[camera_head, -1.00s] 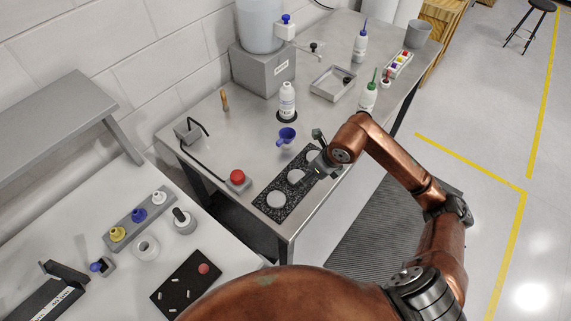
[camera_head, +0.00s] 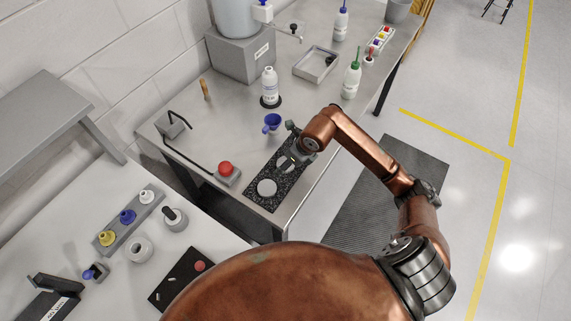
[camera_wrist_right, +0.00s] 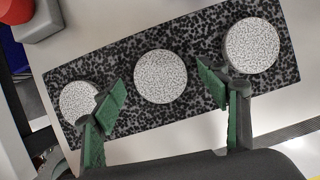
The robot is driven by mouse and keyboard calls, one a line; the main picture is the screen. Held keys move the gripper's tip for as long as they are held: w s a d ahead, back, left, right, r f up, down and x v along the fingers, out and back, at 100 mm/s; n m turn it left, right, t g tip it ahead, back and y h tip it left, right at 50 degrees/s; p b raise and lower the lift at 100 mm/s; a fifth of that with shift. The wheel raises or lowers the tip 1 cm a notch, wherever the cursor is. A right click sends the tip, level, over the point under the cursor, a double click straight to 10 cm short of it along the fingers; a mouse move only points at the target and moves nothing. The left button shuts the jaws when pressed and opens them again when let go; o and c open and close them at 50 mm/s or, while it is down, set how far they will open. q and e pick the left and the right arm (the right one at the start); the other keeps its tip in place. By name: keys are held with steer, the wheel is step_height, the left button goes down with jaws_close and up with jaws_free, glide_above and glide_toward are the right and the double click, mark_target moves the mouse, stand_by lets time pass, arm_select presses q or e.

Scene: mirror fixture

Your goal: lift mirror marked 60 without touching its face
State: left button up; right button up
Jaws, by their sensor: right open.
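Three round, speckle-faced mirrors lie in a row on a black speckled plate (camera_wrist_right: 190,30). In the right wrist view they are the left mirror (camera_wrist_right: 78,100), the middle mirror (camera_wrist_right: 160,76) and the right mirror (camera_wrist_right: 250,45). I can read no marking on any of them. My right gripper (camera_wrist_right: 161,88) is open and empty, its green pads on either side of the middle mirror's near edge. I cannot tell its height above the plate. In the head view, the right gripper (camera_head: 294,153) hides part of the plate and the far mirror. My left gripper is not in view.
A red button (camera_head: 225,168) on a grey box stands beside the plate. A blue funnel (camera_head: 272,121) and a white bottle (camera_head: 269,85) stand behind it. A metal tray (camera_head: 316,64) lies farther back. The bench's front edge runs close to the plate.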

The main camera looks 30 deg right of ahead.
steer(key=shift+c, duration=0.3)
steer(key=c, duration=1.3)
steer(key=shift+d+r, duration=0.1)
steer(key=shift+r, duration=0.1)
